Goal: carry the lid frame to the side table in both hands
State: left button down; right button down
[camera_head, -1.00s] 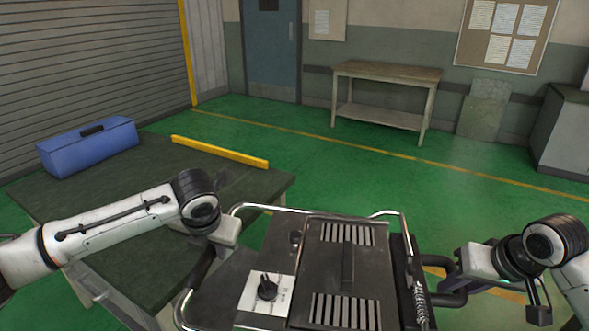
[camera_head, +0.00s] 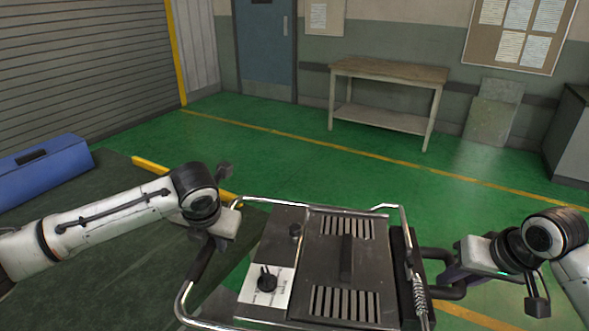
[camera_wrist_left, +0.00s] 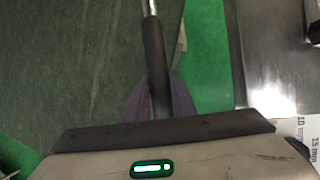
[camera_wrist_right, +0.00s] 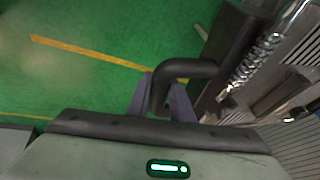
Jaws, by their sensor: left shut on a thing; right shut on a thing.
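The lid frame (camera_head: 345,265) is a dark metal unit with slotted vents, a knob panel (camera_head: 266,283) and a chrome rail around it. It is held in front of me in the head view. My left gripper (camera_head: 212,245) is shut on the black grip of the rail at its left side; the grip (camera_wrist_left: 155,65) runs between the fingers in the left wrist view. My right gripper (camera_head: 455,280) is shut on the black handle at its right side; the handle (camera_wrist_right: 185,68) also shows in the right wrist view. The side table (camera_head: 390,72) stands at the far wall, its top bare.
A grey cabinet (camera_head: 570,135) stands at the far right. Green floor (camera_head: 300,160) lies open between me and the side table.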

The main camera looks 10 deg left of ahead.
aim_at(109, 255)
jog(key=i, duration=0.7)
jog(key=u, duration=0.85)
jog(key=i, duration=0.25)
jog(key=u, duration=1.65)
jog(key=i, duration=0.35)
jog(key=z, duration=0.55)
